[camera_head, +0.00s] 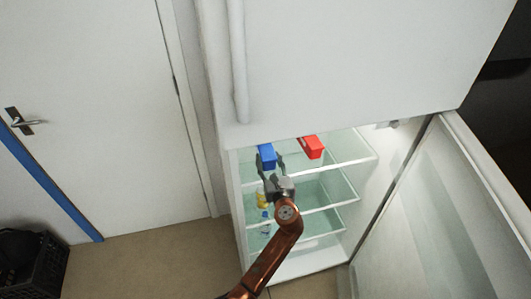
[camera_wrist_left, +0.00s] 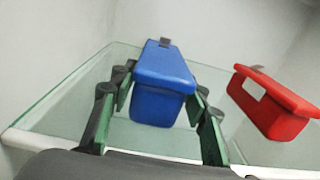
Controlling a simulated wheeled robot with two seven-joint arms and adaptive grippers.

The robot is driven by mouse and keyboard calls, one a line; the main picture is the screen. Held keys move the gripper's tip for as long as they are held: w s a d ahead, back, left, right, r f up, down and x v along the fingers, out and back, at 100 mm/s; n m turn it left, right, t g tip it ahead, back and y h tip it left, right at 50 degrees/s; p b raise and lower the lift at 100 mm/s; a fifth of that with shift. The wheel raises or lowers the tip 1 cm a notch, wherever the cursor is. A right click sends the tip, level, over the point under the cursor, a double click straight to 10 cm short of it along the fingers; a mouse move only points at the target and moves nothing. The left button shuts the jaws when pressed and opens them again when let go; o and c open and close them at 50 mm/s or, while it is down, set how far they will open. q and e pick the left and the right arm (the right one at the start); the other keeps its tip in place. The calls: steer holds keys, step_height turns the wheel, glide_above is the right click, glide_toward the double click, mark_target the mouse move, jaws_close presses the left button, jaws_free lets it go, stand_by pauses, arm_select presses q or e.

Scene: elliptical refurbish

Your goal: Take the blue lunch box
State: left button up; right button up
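The blue lunch box (camera_head: 267,156) stands on the top glass shelf of the open fridge. In the left wrist view the blue lunch box (camera_wrist_left: 161,85) is in the middle, its near end towards me. My left gripper (camera_head: 270,168) reaches into the fridge in front of the box. In the left wrist view the left gripper (camera_wrist_left: 160,112) is open, with one finger on each side of the box's near part. A gap shows beside the box, so it does not look gripped. My right gripper is not in view.
A red lunch box (camera_head: 312,147) stands close to the right on the same shelf (camera_head: 350,147). A yellow item (camera_head: 262,197) is on a lower shelf. The fridge door (camera_head: 430,225) stands open at right. A black crate (camera_head: 35,265) is on the floor at left.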

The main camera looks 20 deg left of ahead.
arm_select(q)
steer(key=c, duration=0.9)
steer(key=shift+r, duration=0.15)
